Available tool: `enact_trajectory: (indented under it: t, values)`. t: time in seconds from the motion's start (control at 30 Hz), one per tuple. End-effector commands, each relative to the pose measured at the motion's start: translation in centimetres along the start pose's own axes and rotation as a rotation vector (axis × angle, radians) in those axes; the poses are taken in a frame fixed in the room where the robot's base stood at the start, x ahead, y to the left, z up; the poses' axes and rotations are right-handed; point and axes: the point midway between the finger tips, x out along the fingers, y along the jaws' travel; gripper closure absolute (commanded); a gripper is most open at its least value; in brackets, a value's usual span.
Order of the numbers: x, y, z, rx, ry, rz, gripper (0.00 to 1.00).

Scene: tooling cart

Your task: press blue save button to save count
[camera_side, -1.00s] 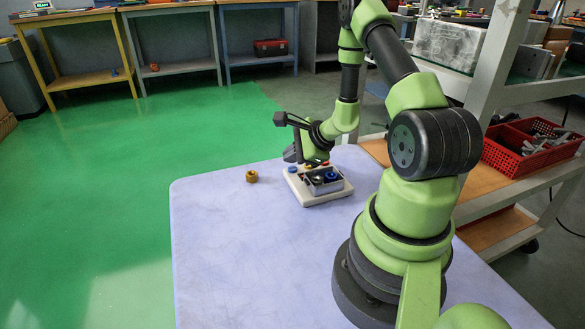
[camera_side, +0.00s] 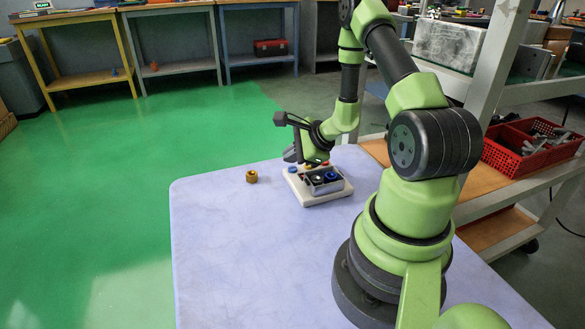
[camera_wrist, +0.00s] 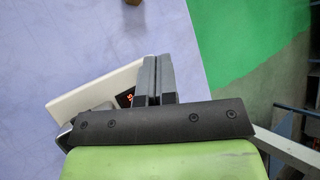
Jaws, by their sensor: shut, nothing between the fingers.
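In the side view a pale control box (camera_side: 312,199) stands on the table, with a blue button (camera_side: 292,169) at its back left corner and a red button (camera_side: 325,163) at the back right. A yellow button (camera_side: 307,166) shows between them. My gripper (camera_side: 291,156) is at the back edge of the box, close to the blue button; I cannot tell whether it touches. In the wrist view my gripper (camera_wrist: 157,59) is shut with empty fingers. They hide the buttons; part of the pale box (camera_wrist: 80,93) and a red-lit display (camera_wrist: 126,98) show to their left.
A brass-coloured nut (camera_side: 251,176) lies on the table (camera_side: 250,250) left of the box. The table's front left is clear. A shelf with a red basket (camera_side: 530,150) stands to the right.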

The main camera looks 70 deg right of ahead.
Motion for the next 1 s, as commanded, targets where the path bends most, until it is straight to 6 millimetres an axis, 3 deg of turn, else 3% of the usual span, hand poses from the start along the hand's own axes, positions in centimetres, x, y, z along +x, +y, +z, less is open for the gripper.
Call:
enact_trajectory:
  t: [1.0]
  values:
    - [0.59,0.43,-0.44,0.000,0.000,0.000,1.00]
